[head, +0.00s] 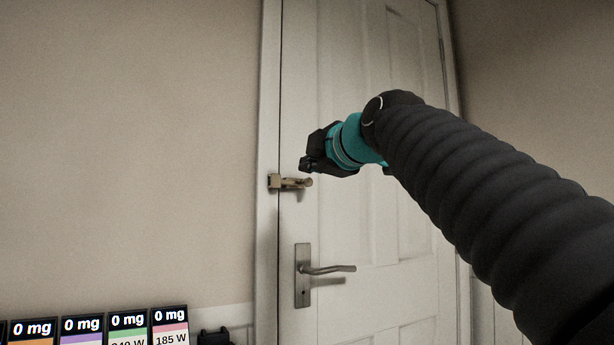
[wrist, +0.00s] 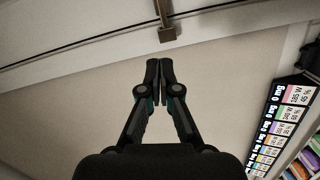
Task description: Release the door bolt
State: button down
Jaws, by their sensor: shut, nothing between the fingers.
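The door bolt (head: 291,183) is a small brass-coloured fitting across the gap between the white door (head: 345,225) and its frame on the left. My gripper (head: 305,165) is just above the bolt in the head view, its fingers shut and empty. In the wrist view my gripper (wrist: 160,62) has its two black fingers together, pointing at part of the bolt (wrist: 166,30), with a small gap in the picture. Whether the fingers touch the bolt cannot be told. Part of the gripper's far side is hidden.
A metal door handle (head: 304,275) is on the door below the bolt. A row of coloured label panels (head: 85,328) stands at the lower left; similar panels show at the right of the wrist view (wrist: 283,120). The wall left of the door is bare.

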aim_at(295, 182)
jog(key=w+p, duration=0.1)
jog(key=w, duration=0.2)
jog(key=w+a, duration=0.1)
jog(key=w, duration=0.3)
jog(key=w+a+f+p, duration=0.1)
jog(key=w, duration=0.2)
jog(key=shift+w+a+p, duration=0.2)
jog(key=shift+w+p, duration=0.15)
jog(key=shift+w+d+f, duration=0.15)
jog(key=shift+w+d, duration=0.2)
